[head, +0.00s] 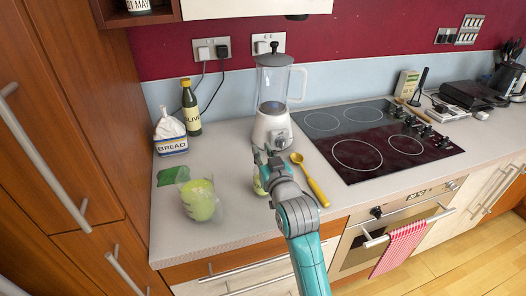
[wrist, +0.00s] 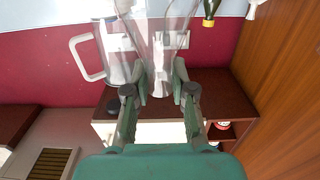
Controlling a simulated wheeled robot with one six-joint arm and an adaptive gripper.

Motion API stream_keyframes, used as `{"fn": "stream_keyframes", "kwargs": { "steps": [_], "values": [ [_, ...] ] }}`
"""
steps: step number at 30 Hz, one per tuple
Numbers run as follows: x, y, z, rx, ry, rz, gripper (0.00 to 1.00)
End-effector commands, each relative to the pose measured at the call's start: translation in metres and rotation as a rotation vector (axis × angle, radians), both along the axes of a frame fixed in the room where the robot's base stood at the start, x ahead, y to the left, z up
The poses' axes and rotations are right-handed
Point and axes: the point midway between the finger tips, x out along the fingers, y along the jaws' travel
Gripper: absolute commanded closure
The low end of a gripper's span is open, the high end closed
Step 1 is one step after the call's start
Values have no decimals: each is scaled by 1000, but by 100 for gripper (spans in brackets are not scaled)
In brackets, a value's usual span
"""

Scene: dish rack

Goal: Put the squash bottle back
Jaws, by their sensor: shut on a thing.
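My gripper (head: 266,158) is at the front of the worktop, before the blender. In the wrist view my gripper (wrist: 162,80) has its fingers on either side of a clear, tapering thing, which I take to be the squash bottle (wrist: 163,35). It is shut on it. In the head view, a small yellow-green part of the bottle (head: 257,186) shows to the left of my gripper; the rest is hidden behind the gripper and arm. I cannot tell whether its base touches the worktop.
The blender (head: 272,125) stands just behind my gripper, and a yellow spoon (head: 311,182) lies to its right. The hob (head: 375,140) is right; an open shelf (head: 160,14) hangs above.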

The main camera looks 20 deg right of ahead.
Motion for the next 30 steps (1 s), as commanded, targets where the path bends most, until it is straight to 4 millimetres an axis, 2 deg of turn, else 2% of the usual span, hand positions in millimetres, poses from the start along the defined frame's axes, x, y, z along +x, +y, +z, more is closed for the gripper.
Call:
{"fn": "stream_keyframes", "kwargs": {
  "steps": [3, 4, 7, 8, 16, 20, 23, 30],
  "values": [
    [0, 0, -1, 0, -1, 0, 100],
    [0, 0, -1, 0, -1, 0, 73],
    [0, 0, -1, 0, -1, 0, 48],
    [0, 0, -1, 0, -1, 0, 47],
    [0, 0, -2, 0, 1, 0, 47],
    [-8, 0, -2, 0, 0, 0, 47],
    [-21, 0, -2, 0, 0, 0, 47],
    [-69, 0, -2, 0, 1, 0, 47]
  ]
}}
